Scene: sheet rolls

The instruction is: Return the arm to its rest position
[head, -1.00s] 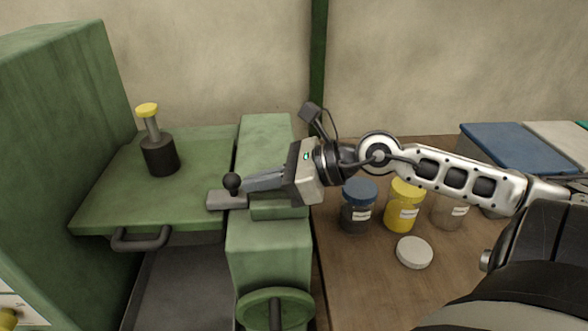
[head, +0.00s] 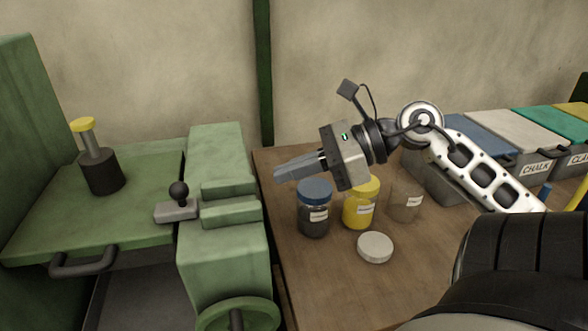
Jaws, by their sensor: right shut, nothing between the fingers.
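My right gripper (head: 280,171) is in the head view, shut and empty. Its fingers point left in the air, above the left side of the wooden table and the blue-lidded jar (head: 314,208). It is apart from the small grey slider with a black ball knob (head: 177,210), which sits on the green machine (head: 228,160) to the left. My right arm (head: 482,175) reaches in from the right, with its elbow at the lower right. My left gripper is not in view.
A yellow jar (head: 358,211), a clear jar (head: 405,205) and a loose white lid (head: 375,247) are on the wooden table (head: 320,280). Labelled bins (head: 522,137) stand at the back right. The machine has a green handwheel (head: 238,310) and a yellow-topped post (head: 96,170).

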